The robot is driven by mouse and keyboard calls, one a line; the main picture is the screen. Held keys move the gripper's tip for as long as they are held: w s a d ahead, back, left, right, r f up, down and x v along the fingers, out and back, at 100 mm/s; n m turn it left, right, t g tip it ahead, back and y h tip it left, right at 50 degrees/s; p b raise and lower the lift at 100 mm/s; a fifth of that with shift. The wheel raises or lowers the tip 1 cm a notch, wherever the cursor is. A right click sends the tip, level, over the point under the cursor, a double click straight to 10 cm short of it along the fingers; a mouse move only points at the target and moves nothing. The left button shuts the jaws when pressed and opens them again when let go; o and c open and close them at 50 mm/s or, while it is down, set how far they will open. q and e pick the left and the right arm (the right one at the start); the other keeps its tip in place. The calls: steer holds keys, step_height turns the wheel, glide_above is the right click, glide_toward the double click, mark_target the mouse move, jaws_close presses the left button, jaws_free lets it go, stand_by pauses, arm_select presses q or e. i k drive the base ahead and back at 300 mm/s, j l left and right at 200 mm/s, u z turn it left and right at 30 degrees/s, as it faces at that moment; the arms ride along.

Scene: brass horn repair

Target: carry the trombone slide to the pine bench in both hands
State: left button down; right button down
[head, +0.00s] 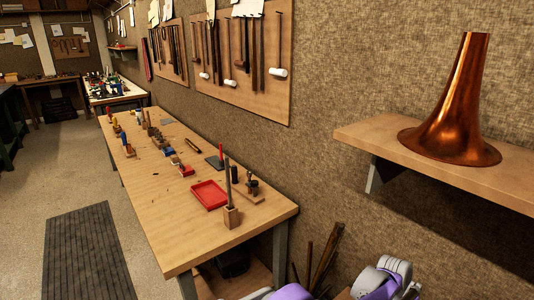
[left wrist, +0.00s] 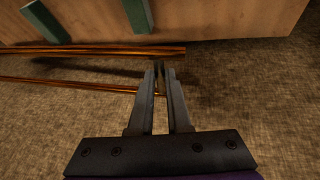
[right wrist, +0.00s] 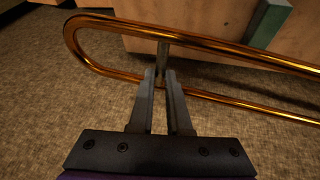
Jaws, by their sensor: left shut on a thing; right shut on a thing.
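The trombone slide, a long brass-coloured double tube, shows in the right wrist view (right wrist: 215,48), with its rounded U-bend at the left. My right gripper (right wrist: 163,72) is shut on a short crosspiece between the two tubes. In the left wrist view the slide's tubes (left wrist: 80,50) come in from the left and end near my left gripper (left wrist: 159,68). It is shut on the slide there; its fingers hide the exact grip. The head view shows neither the slide nor the grippers. A long light wooden bench (head: 178,222), apparently pine, runs along the wall there.
The bench carries a red tray (head: 208,195), wooden blocks and small tools. A shelf (head: 440,165) with a copper bell (head: 457,110) juts from the wall at right. Floor left of the bench is open, with a dark mat (head: 85,255). A wooden surface with green blocks (left wrist: 138,15) lies close beyond the slide.

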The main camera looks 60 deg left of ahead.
mark_target(159, 196)
steer(key=k+j+z, duration=0.1)
steer(key=z, duration=0.7)
steer(key=k+z, duration=0.65)
steer(key=k+l+z, duration=0.1)
steer(key=k+z, duration=0.9)
steer(key=k, duration=1.05)
steer(key=k+j+u, duration=0.1)
steer(key=k+u, duration=0.25)
steer(key=k, duration=0.75)
